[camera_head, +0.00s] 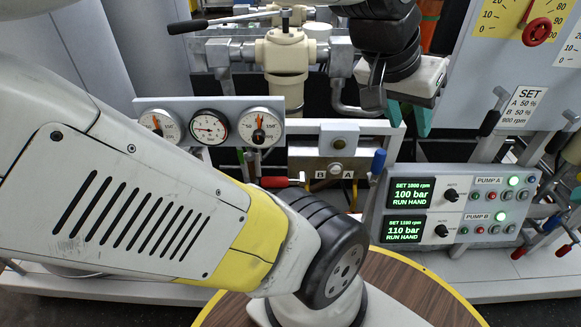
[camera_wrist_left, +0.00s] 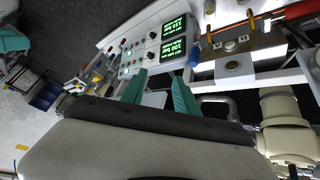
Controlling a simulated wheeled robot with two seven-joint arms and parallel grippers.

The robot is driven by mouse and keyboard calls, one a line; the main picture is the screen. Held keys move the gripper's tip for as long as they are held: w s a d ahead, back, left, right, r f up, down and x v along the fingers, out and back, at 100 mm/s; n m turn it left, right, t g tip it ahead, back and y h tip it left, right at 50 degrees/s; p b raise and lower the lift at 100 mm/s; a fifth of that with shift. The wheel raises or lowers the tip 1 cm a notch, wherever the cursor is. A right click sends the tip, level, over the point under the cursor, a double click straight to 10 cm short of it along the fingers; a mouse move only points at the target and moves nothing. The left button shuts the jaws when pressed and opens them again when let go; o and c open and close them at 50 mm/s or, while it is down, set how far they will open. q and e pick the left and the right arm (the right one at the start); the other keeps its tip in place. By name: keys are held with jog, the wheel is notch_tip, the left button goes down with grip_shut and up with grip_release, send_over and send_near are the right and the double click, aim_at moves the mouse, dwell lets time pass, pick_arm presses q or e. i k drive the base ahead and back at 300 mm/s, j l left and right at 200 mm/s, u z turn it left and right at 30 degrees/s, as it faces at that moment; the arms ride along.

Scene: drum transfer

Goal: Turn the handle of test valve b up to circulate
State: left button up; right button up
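A valve block (camera_head: 335,160) marked B and A stands in the middle of the head view. A red handle (camera_head: 275,182) lies about level on its B side, and a blue handle (camera_head: 378,160) stands nearly upright on its A side. The block (camera_wrist_left: 232,65) also shows in the left wrist view, with the blue handle (camera_wrist_left: 192,60) and red handle (camera_wrist_left: 305,9). No label names test valve b. My left gripper (camera_head: 408,116) is open and empty, its teal fingers apart above the pump panel, right of the blue handle. The fingers (camera_wrist_left: 160,90) also show in the wrist view. My right gripper is not in view.
The pump panel (camera_head: 453,205) with two green displays reads 100 bar and 110 bar. Three round gauges (camera_head: 210,127) stand left of the block. A beige valve (camera_head: 285,50) with a black lever and pipes is behind. A round wooden table (camera_head: 405,285) is in front.

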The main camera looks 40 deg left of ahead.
aim_at(266, 180)
jog(key=l+u, duration=0.1)
jog(key=u, duration=1.75)
jog(key=k+u, duration=0.15)
jog(key=u, duration=0.15)
jog(key=k+u, duration=0.15)
jog(key=u, duration=0.15)
